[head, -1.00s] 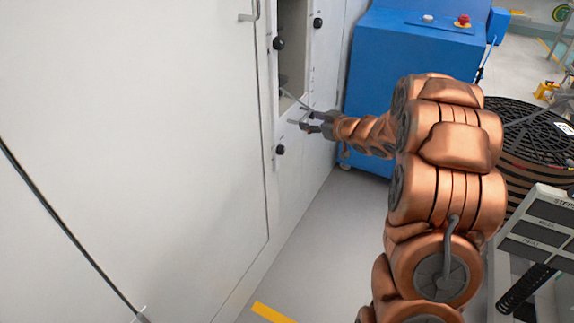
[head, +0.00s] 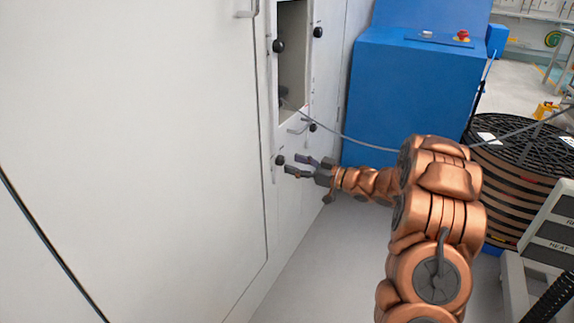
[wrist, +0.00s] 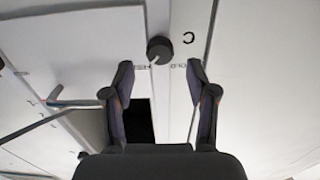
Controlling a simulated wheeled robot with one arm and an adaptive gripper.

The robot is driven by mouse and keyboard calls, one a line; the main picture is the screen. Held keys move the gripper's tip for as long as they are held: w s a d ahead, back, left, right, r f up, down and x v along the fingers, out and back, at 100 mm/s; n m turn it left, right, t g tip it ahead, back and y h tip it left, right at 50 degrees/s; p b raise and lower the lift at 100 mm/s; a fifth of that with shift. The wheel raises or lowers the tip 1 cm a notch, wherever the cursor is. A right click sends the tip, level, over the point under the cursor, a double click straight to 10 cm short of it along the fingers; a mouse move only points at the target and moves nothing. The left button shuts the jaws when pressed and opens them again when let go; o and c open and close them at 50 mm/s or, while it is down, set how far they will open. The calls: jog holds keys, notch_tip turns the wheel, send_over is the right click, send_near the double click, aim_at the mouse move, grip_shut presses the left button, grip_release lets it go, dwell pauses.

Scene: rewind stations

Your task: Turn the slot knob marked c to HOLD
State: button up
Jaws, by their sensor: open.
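My gripper (head: 290,165) is open and faces the panel close to the knob. In the wrist view its fingers (wrist: 160,72) are spread to either side just below the knob, apart from it.
More black knobs (head: 278,46) and (head: 318,32) flank the panel's opening (head: 291,60). A blue cabinet (head: 405,95) stands behind; the floor below is clear.

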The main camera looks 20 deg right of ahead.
aim_at(283, 161)
jog(key=shift+b+x, duration=0.35)
jog(key=shift+x, duration=1.4)
grip_shut()
